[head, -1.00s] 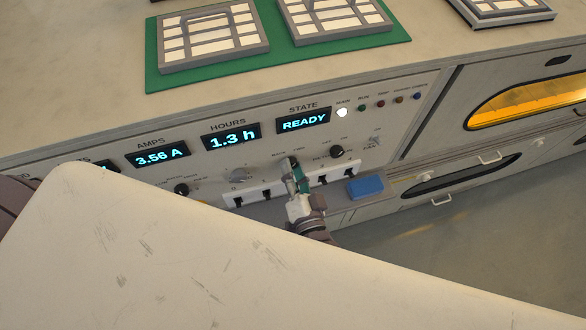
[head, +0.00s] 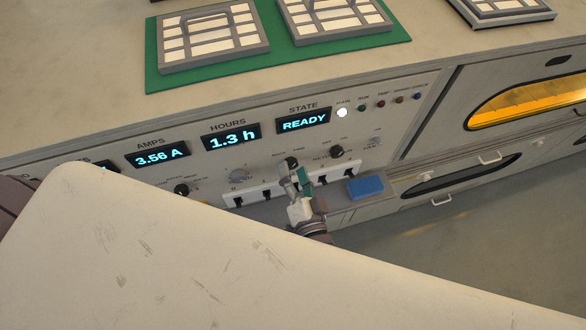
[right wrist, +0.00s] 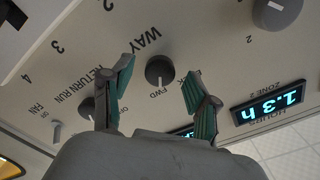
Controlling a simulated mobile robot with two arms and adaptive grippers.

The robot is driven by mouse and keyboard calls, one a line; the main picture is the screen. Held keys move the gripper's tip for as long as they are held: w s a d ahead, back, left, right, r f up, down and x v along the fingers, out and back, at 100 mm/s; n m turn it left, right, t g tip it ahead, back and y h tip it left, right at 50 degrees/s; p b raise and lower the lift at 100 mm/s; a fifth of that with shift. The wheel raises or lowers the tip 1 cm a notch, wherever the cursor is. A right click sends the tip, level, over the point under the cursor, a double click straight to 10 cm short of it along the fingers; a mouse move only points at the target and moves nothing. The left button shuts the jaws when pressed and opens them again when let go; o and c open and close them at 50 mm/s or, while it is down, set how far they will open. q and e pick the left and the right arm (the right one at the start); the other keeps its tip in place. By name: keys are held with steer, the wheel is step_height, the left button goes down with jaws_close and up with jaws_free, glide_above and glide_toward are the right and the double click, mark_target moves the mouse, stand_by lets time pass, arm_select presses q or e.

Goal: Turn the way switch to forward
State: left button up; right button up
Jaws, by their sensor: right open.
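The way switch is a round black knob (right wrist: 159,71) on the panel, under the label WAY in the right wrist view. A light mark on it appears to point to FWD. In the head view the knob (head: 291,162) shows just above my right gripper (head: 297,178). In the right wrist view my right gripper (right wrist: 160,72) is open, with one green-padded finger on each side of the knob in the picture. The fingers look apart from the knob and hold nothing. My left gripper is not in view.
The return run knob (head: 337,151) and a blue block (head: 365,187) lie to the right of the gripper. A white socket strip (head: 252,195) runs below the controls. The state display (head: 304,122) reads READY. Trays on a green mat (head: 152,75) stand on top.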

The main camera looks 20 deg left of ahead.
steer(key=v, duration=1.1)
steer(key=shift+s+d, duration=0.1)
